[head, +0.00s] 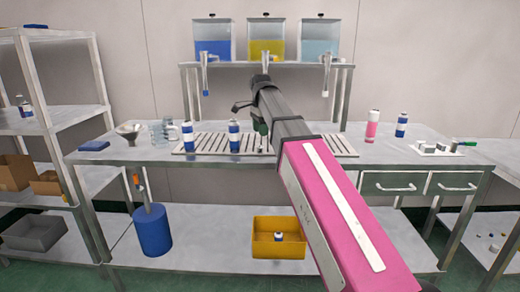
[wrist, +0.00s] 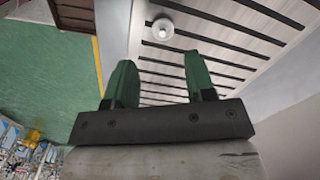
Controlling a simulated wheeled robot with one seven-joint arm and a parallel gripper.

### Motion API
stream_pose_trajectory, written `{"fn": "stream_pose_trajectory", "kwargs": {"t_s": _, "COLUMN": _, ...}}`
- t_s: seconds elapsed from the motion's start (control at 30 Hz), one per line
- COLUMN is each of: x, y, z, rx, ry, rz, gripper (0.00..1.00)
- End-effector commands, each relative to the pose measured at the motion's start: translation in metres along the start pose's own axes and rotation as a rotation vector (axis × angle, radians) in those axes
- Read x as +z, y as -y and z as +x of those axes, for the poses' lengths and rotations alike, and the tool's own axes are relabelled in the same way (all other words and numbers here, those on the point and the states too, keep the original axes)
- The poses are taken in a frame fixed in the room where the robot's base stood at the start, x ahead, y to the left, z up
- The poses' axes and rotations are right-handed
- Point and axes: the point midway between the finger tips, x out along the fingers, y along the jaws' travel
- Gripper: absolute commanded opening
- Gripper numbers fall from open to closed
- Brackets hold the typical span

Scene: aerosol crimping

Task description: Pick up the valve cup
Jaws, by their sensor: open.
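A small round pale metal piece with a raised centre, likely the valve cup (wrist: 163,27), sits on the slatted rack near its edge in the wrist view. I cannot pick it out in the head view, where my arm covers part of the rack. My gripper (wrist: 158,62) has two green fingers, spread apart with nothing between them. In the wrist view the round piece appears beyond the fingertips, apart from them. In the head view my gripper (head: 259,126) is over the middle of the rack, partly hidden by my arm.
The slatted rack (head: 212,143) holds two blue-and-white cans (head: 234,136) (head: 188,137) left of my gripper. A pink can (head: 372,124) and another blue can (head: 401,125) stand right. A white tray (head: 425,149) bears small parts. Dispensers with nozzles (head: 266,62) hang above the rack.

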Motion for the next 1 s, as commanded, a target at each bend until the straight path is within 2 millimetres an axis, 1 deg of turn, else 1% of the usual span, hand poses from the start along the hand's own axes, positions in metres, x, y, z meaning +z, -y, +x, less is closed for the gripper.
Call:
{"fn": "stream_pose_trajectory", "kwargs": {"t_s": 0.03, "x": 0.000, "y": -0.001, "z": 0.008, "rx": 0.001, "ry": 0.000, "rz": 0.000, "gripper": 0.50}}
{"fn": "stream_pose_trajectory", "kwargs": {"t_s": 0.1, "x": 0.000, "y": -0.001, "z": 0.015, "rx": 0.001, "ry": 0.000, "rz": 0.000, "gripper": 0.50}}
{"fn": "stream_pose_trajectory", "kwargs": {"t_s": 0.27, "x": 0.000, "y": 0.001, "z": 0.022, "rx": 0.000, "ry": 0.000, "rz": -0.001, "gripper": 0.50}}
{"fn": "stream_pose_trajectory", "kwargs": {"t_s": 0.37, "x": 0.001, "y": 0.002, "z": 0.031, "rx": 0.000, "ry": 0.000, "rz": -0.001, "gripper": 0.50}}
{"fn": "stream_pose_trajectory", "kwargs": {"t_s": 0.63, "x": 0.001, "y": 0.003, "z": 0.065, "rx": 0.001, "ry": 0.000, "rz": -0.001, "gripper": 0.50}}
{"fn": "stream_pose_trajectory", "kwargs": {"t_s": 0.73, "x": 0.001, "y": 0.004, "z": 0.069, "rx": 0.000, "ry": 0.000, "rz": -0.001, "gripper": 0.50}}
{"fn": "stream_pose_trajectory", "kwargs": {"t_s": 0.9, "x": 0.001, "y": 0.004, "z": 0.069, "rx": -0.001, "ry": 0.000, "rz": -0.001, "gripper": 0.50}}
{"fn": "stream_pose_trajectory", "kwargs": {"t_s": 0.93, "x": 0.001, "y": 0.004, "z": 0.069, "rx": -0.001, "ry": 0.000, "rz": -0.001, "gripper": 0.43}}
{"fn": "stream_pose_trajectory", "kwargs": {"t_s": 0.97, "x": 0.001, "y": 0.004, "z": 0.069, "rx": -0.001, "ry": 0.000, "rz": -0.001, "gripper": 0.34}}
{"fn": "stream_pose_trajectory", "kwargs": {"t_s": 1.0, "x": 0.001, "y": 0.004, "z": 0.069, "rx": -0.001, "ry": 0.000, "rz": -0.001, "gripper": 0.21}}
